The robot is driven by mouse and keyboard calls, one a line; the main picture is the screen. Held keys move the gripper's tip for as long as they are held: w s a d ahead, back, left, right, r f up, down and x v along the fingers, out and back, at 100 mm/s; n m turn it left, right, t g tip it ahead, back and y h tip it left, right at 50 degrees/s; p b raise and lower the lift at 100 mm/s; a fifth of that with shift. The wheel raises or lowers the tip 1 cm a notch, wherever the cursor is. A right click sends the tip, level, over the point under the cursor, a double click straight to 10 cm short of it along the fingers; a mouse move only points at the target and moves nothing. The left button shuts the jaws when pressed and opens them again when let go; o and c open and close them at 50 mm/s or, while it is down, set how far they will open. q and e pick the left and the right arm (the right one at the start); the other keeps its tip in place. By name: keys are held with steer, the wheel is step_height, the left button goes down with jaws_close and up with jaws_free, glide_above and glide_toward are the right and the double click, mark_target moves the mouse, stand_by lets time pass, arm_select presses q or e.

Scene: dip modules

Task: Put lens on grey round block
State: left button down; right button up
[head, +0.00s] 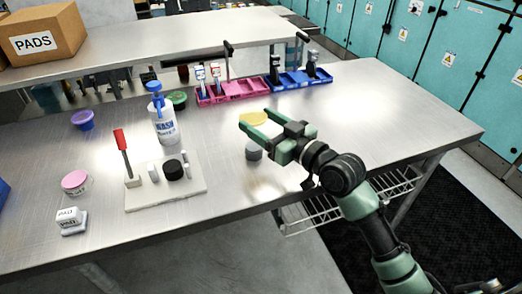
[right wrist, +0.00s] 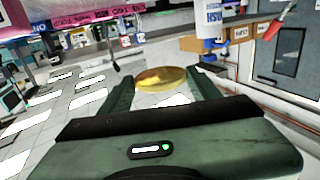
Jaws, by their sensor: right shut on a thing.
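My right gripper (head: 255,120) is shut on the lens (head: 253,118), a thin yellow see-through disc held between its fingertips above the table. The lens also shows in the right wrist view (right wrist: 160,77), between the two green fingers (right wrist: 160,88). A small grey round block (head: 253,154) stands on the table below and slightly in front of the held lens. The lens is apart from it, and the gripper partly hides the space around it. My left gripper is not in view.
A white board (head: 140,201) with a red-handled lever (head: 121,142) and a black puck (head: 173,169) lies to the left. Behind are a wash bottle (head: 163,125), a pink tray (head: 245,89) and a blue tray (head: 297,80). The table's right side is clear.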

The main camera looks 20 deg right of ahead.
glide_above(261, 160)
step_height(261, 160, down, 5)
steer(key=shift+r, duration=0.1)
steer(key=shift+f+b, duration=0.6)
steer(key=shift+f, duration=1.35)
steer(key=shift+f, duration=0.2)
steer(key=o, duration=1.3)
steer(key=shift+r, duration=0.1)
